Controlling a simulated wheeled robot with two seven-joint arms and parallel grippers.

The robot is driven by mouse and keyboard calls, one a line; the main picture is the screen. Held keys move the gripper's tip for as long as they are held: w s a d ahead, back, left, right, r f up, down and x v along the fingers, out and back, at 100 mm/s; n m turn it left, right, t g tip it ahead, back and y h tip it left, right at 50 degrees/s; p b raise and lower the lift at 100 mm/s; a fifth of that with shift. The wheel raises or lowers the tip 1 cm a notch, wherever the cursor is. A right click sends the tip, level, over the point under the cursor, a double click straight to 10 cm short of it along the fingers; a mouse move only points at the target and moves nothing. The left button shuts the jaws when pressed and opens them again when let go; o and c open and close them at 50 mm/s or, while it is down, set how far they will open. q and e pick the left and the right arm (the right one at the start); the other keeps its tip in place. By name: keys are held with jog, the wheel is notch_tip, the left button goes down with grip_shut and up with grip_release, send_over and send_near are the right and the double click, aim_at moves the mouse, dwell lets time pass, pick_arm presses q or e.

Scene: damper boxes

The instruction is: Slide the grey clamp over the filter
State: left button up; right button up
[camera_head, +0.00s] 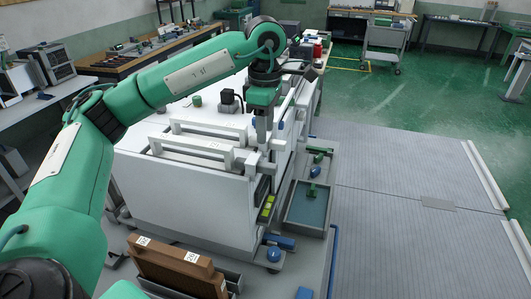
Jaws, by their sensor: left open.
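My left arm reaches in from the left, and my left gripper (262,138) points down at the right end of a white cabinet-like unit (185,203). The gripper is open; its fingertips are small and partly merge with the parts around them. Two pale grey bars with end blocks lie across the unit's top, a nearer one (190,155) and a farther one (205,129). The gripper is close to their right ends; I cannot tell whether it touches them. I cannot tell for sure which part is the grey clamp, and the filter is not clearly seen. My right gripper is out of view.
Grey trays (307,227) with green and blue parts stand right of the unit. A yellow-green piece (267,206) sits at its right side. A brown box (178,268) with white labels is in front. The grey floor mat (400,200) at right is clear.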

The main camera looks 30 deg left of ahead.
pick_arm(q)
jog(key=shift+r, duration=1.95)
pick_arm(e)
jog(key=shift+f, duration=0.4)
pick_arm(q)
jog(key=shift+s+f, duration=0.1)
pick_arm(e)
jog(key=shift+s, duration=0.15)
